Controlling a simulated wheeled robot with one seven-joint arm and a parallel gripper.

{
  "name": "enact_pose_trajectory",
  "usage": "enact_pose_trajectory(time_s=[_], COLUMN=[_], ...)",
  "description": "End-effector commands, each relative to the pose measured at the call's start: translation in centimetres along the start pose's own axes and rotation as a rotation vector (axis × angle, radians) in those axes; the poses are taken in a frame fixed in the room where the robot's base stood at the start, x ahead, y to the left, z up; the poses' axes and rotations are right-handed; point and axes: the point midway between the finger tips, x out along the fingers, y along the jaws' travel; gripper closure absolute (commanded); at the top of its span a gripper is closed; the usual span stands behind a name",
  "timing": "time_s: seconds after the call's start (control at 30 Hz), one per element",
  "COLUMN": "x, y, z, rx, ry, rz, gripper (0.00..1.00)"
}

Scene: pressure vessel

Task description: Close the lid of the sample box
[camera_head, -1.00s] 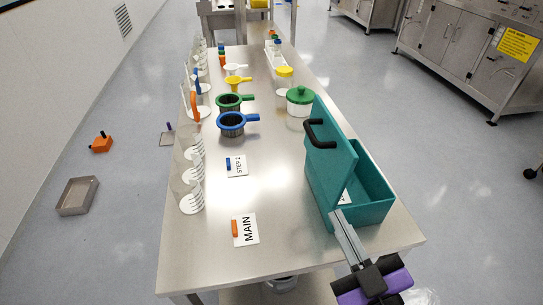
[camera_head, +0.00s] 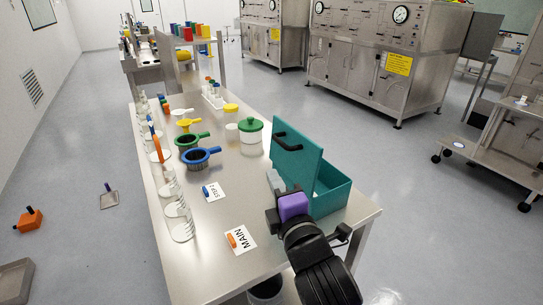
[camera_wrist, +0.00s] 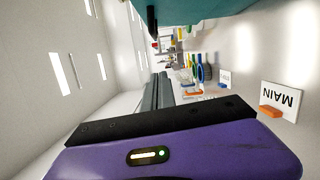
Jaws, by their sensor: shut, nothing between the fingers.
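The teal sample box (camera_head: 334,191) stands at the right edge of the steel table. Its lid (camera_head: 297,158) stands open, roughly upright along the box's left side, with a black handle (camera_head: 290,138) on its left face. My gripper (camera_head: 272,179), with a purple body, is shut and empty just left of the lid, low beside its outer face. In the wrist view the closed grey fingers (camera_wrist: 157,92) point away, and the teal lid (camera_wrist: 215,8) fills the top edge. I cannot tell whether the fingers touch the lid.
A MAIN card (camera_head: 240,239) and a STEP 2 card (camera_head: 215,191) lie left of my gripper. A green-lidded jar (camera_head: 250,138) stands behind the box.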

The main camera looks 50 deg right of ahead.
Motion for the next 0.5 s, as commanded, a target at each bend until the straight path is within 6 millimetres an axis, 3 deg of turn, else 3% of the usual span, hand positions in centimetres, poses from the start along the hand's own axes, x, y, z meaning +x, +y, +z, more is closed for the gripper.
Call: enact_pose_trajectory(time_s=[0.17, 0.5], x=[1.3, 7.6], y=[0.1, 0.3], z=[0.0, 0.0], rx=[-0.013, -0.011], ry=[0.000, 0.000], rz=[0.001, 0.002], gripper=[1.00, 1.00])
